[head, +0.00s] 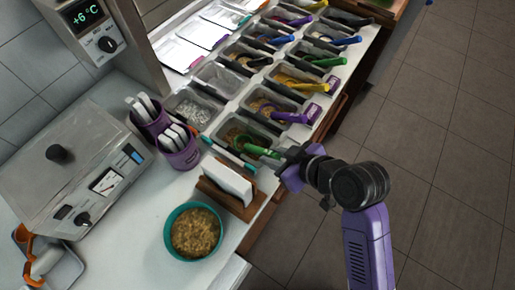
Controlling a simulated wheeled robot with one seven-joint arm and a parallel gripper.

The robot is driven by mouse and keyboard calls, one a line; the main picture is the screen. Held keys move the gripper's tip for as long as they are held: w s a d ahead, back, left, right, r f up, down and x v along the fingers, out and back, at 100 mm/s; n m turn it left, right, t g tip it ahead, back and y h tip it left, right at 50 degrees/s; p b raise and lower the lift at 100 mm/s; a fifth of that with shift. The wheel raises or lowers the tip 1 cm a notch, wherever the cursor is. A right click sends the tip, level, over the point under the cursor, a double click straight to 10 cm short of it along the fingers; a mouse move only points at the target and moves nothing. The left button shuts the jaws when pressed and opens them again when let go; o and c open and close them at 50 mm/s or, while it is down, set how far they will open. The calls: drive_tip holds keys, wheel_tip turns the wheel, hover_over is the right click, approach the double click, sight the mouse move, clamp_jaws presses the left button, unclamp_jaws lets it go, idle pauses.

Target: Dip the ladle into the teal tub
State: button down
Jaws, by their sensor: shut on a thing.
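The teal tub (169,236) is a round, open bowl filled with brown, crumbly topping. It stands near the front edge of the white counter. My gripper (280,157) is at the counter's right edge, above and to the right of the tub in the picture. It is shut on the green handle of a ladle (260,151). The ladle's head end is over or in the nearest topping well (222,126); I cannot tell whether it touches the contents. The ladle is well apart from the teal tub.
A wooden holder with white napkins (228,180) stands between the ladle and the tub. Purple cups (180,155) of white utensils stand left of it. Several topping wells with coloured scoops run up the counter. A grey machine (65,165) stands at left.

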drive_tip(key=shift+r+p, duration=5.2)
drive_tip(key=shift+r, duration=0.2)
drive_tip(key=shift+r+p, duration=0.35)
drive_tip(key=shift+r, duration=0.85)
